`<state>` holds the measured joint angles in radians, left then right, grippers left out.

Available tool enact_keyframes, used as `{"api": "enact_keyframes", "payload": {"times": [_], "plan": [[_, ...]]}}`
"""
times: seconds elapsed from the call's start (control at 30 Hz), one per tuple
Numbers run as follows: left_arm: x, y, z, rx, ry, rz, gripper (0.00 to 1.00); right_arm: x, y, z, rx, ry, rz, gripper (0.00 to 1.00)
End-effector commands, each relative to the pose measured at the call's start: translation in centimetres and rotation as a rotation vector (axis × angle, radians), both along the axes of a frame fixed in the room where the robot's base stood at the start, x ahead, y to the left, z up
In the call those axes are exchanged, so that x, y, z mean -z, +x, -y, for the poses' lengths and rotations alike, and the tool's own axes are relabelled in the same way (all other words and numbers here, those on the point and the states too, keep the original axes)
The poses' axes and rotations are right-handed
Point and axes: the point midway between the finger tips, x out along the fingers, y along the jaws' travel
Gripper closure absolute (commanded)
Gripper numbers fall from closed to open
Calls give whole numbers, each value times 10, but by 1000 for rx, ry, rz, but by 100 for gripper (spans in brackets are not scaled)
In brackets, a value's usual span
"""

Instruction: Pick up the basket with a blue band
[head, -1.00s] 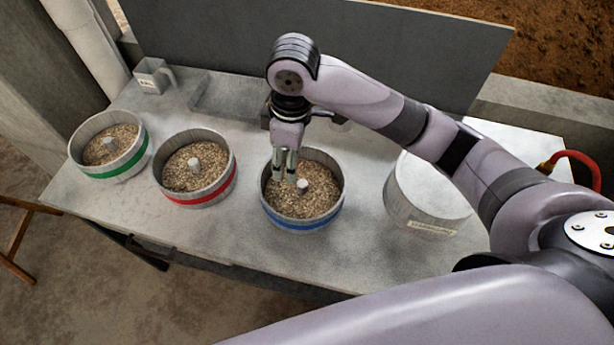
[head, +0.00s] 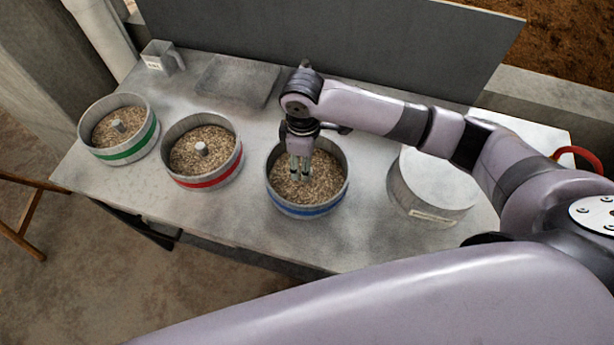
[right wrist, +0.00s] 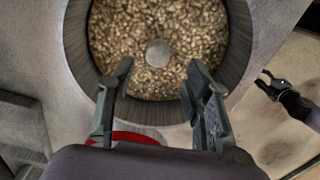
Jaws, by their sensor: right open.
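The basket with a blue band (head: 306,209) stands on the table, full of grain, and also shows in the right wrist view (right wrist: 241,45). A small grey knob (right wrist: 158,53) rises at the middle of its grain. My right gripper (head: 300,178) points down over this basket. In the right wrist view its two fingers (right wrist: 157,85) are wide apart, on either side of the knob in the picture, with nothing between them. In the head view the fingers hide the knob. My left gripper (right wrist: 267,80) shows small at the right of the right wrist view; its jaws are too small to judge.
A red-banded basket (head: 206,184) and a green-banded basket (head: 125,155) stand to the left. A pale lidded drum (head: 430,190) stands close on the right.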

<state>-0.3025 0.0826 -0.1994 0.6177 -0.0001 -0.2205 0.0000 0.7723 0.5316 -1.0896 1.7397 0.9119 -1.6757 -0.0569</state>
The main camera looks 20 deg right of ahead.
Motion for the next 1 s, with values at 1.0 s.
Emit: {"api": "enact_keyframes", "payload": {"times": [1.0], "plan": [[-15,4,4,-1,-6,7,60,50,0,9,0,0,1,78]]}}
